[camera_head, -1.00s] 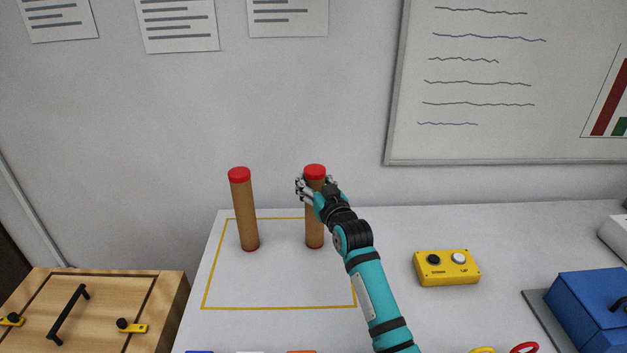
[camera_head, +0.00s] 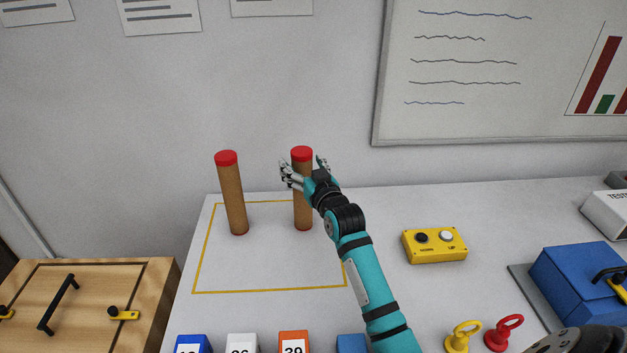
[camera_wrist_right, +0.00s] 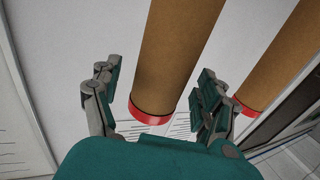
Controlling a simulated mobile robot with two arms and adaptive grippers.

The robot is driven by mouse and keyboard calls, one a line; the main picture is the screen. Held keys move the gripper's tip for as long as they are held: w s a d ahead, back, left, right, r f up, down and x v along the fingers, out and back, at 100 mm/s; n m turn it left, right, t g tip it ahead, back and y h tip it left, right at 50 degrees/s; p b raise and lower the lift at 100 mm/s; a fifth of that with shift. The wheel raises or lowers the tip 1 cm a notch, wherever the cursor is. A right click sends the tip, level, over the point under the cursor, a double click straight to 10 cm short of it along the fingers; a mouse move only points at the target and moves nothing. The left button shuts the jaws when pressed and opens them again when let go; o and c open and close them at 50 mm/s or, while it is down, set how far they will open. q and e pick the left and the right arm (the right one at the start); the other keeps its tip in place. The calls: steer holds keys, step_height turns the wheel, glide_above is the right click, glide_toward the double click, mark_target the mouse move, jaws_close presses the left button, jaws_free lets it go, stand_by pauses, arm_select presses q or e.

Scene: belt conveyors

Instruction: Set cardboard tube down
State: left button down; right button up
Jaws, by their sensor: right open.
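Two brown cardboard tubes with red caps stand upright inside a yellow outline (camera_head: 270,291) on the white table. The left tube (camera_head: 235,200) stands alone. The right tube (camera_head: 303,212) has my right gripper (camera_head: 303,168) at its upper part, fingers spread on either side. In the right wrist view, this tube (camera_wrist_right: 172,60) passes between the open fingers of the gripper (camera_wrist_right: 155,90), with gaps visible on both sides. The other tube (camera_wrist_right: 280,65) shows at the right of that view. My left gripper is not in view.
A yellow button box (camera_head: 435,245) and a blue case (camera_head: 580,285) are on the right. Numbered blocks, such as the orange one (camera_head: 294,341), and yellow and red ring-topped items (camera_head: 504,333) line the front. A wooden box (camera_head: 90,300) is at left.

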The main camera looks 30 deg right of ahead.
steer(key=s+a+b, duration=0.1)
steer(key=s, duration=0.9)
steer(key=shift+s, duration=0.25)
steer(key=shift+a+r, duration=0.1)
